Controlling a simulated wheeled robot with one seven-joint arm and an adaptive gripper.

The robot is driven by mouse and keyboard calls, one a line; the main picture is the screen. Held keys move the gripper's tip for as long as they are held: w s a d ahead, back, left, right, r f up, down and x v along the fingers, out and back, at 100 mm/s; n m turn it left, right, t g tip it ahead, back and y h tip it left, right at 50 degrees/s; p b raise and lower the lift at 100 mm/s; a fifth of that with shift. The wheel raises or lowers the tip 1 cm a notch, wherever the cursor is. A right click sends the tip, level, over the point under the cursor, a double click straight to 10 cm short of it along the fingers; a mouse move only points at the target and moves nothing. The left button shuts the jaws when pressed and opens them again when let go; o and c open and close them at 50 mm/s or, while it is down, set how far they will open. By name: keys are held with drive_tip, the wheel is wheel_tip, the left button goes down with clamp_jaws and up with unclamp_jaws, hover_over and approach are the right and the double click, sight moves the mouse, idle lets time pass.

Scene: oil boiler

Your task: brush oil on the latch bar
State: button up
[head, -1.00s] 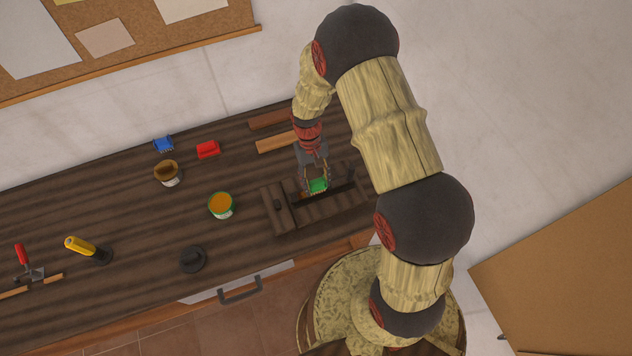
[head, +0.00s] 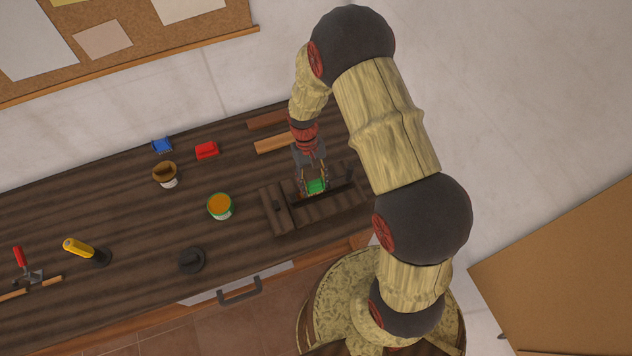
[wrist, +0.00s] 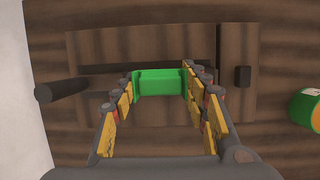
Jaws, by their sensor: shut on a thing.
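My gripper (head: 313,184) is shut on a green block-shaped thing (head: 316,187), which may be the brush. In the wrist view my gripper (wrist: 160,87) has its fingers on both sides of the green thing (wrist: 160,83). Any bristles beneath it are hidden. The green thing is over the dark wooden latch assembly (head: 330,208), at its dark lengthwise slot. I cannot tell whether it touches the wood. The assembly (wrist: 95,47) also shows in the wrist view, with a crosswise plate (wrist: 237,105) bearing a dark knob. I cannot tell which piece is the latch bar.
An open green can (head: 220,207) with orange contents stands left of the assembly. A brown-topped pot (head: 166,175), a blue piece (head: 162,145), a red piece (head: 207,150), a black round thing (head: 192,260) and a yellow-handled tool (head: 82,248) are farther left. Wood strips (head: 275,142) lie behind.

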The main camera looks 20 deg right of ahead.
drive_tip(key=shift+d, duration=0.55)
drive_tip(key=shift+r, duration=0.1)
drive_tip(key=shift+a, duration=0.15)
drive_tip(key=shift+a, duration=2)
drive_tip(key=shift+f, duration=0.2)
drive_tip(key=shift+a, duration=0.15)
drive_tip(key=shift+a, duration=0.45)
drive_tip(key=shift+d+r, duration=0.2)
drive_tip(key=shift+d, duration=0.95)
